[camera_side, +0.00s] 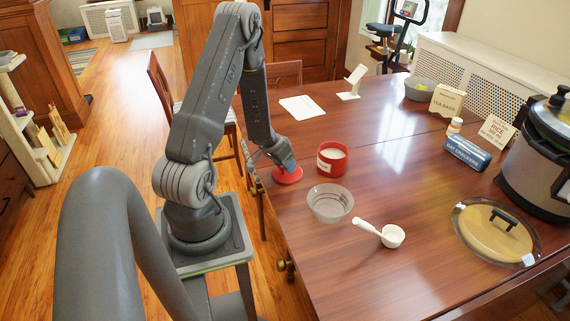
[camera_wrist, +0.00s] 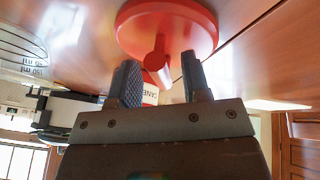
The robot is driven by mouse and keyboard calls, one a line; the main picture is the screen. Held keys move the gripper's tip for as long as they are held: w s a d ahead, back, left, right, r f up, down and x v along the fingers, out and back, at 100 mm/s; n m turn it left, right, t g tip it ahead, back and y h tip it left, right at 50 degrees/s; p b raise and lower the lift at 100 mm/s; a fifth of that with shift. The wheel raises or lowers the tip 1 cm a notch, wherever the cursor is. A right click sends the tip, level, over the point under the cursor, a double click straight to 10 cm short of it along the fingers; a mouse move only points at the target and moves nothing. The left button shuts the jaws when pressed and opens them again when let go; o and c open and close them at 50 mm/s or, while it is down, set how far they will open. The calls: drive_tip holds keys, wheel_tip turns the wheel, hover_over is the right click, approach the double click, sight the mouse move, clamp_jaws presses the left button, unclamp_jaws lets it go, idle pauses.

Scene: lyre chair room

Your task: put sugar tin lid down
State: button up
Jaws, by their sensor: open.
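The red sugar tin lid (camera_side: 287,175) lies flat on the table near its left edge, just left of the open red tin (camera_side: 332,160). The tin stands upright with white contents. My gripper (camera_side: 283,163) is over the lid. In the wrist view the lid (camera_wrist: 166,25) fills the top middle, its knob pointing toward the fingers. The fingers of my gripper (camera_wrist: 158,62) are open, one to each side of the knob, with a gap visible. A bit of the tin's label shows behind the fingers.
A clear glass bowl (camera_side: 330,203) and a white scoop (camera_side: 390,235) stand nearby toward the front. A pot lid (camera_side: 495,232), large cooker (camera_side: 540,160), blue box (camera_side: 467,153) and tea bag box (camera_side: 447,100) are to the right. The table's middle is clear.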

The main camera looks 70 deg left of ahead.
drive_tip(key=shift+r, duration=0.1)
drive_tip(key=v, duration=0.7)
drive_tip(key=w+d+r+m+h, duration=0.15)
drive_tip(key=w+d+r, duration=0.25)
drive_tip(key=d+r, duration=0.45)
drive_tip(key=w+d+r+m+h, duration=0.15)
drive_tip(key=w+d+r, duration=0.25)
drive_tip(key=d+r, duration=0.45)
drive_tip(key=s+d+r+m+y, duration=0.1)
drive_tip(key=s+d+r, duration=0.3)
drive_tip(key=s+d, duration=0.2)
drive_tip(key=s+d+r+m+y, duration=0.1)
drive_tip(key=s+d+r+y, duration=0.1)
drive_tip(key=s+d+r, duration=0.2)
drive_tip(key=s+d, duration=0.3)
drive_tip(key=d, duration=0.2)
drive_tip(key=shift+d+r+t, duration=0.3)
drive_tip(key=shift+d+r, duration=0.1)
